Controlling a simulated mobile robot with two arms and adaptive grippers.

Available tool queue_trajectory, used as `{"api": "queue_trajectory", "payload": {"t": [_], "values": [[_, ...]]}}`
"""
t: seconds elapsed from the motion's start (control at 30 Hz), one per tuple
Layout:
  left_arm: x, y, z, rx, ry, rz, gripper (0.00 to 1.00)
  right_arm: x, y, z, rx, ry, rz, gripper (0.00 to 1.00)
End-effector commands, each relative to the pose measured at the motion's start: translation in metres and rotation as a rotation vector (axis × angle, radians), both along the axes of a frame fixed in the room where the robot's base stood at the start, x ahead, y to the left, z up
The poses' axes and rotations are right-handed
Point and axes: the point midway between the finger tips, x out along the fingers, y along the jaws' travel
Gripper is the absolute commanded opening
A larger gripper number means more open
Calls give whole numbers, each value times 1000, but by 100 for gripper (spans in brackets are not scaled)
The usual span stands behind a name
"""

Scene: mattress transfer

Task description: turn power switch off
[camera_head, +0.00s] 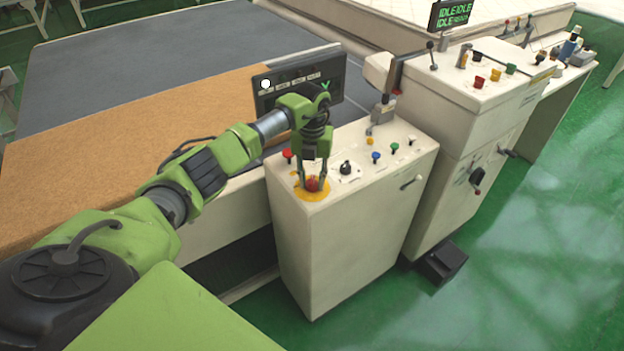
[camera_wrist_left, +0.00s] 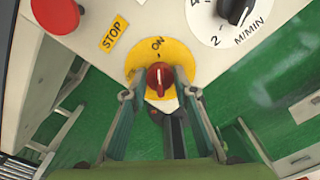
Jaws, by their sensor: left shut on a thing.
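The power switch is a red rotary knob (camera_head: 312,184) on a round yellow plate (camera_head: 316,195), at the near left corner of the control box top. In the left wrist view the knob (camera_wrist_left: 160,80) has a white mark pointing up toward the word ON on the yellow plate (camera_wrist_left: 157,53). My left gripper (camera_head: 312,182) points down over the plate. Its fingertips (camera_wrist_left: 160,94) are shut on the knob, one on each side. The lower part of the plate is hidden in the wrist view. My right gripper is in neither view.
A red STOP button (camera_wrist_left: 56,14) and a black speed dial (camera_wrist_left: 238,10) are close to the switch. Several coloured buttons stand farther right on the control box (camera_head: 345,235). A dark display panel (camera_head: 335,80) rises behind my left wrist. A brown mattress (camera_head: 110,140) lies to the left.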

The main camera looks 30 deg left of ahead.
Motion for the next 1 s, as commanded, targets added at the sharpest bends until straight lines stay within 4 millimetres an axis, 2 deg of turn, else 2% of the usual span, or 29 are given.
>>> {"api": "queue_trajectory", "payload": {"t": [0.37, 1.0], "values": [[1, 0, 1, 0, -2, 216, 5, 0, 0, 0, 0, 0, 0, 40], [0, 1, 2, 0, -1, 823, 5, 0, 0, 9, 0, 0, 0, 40]]}}
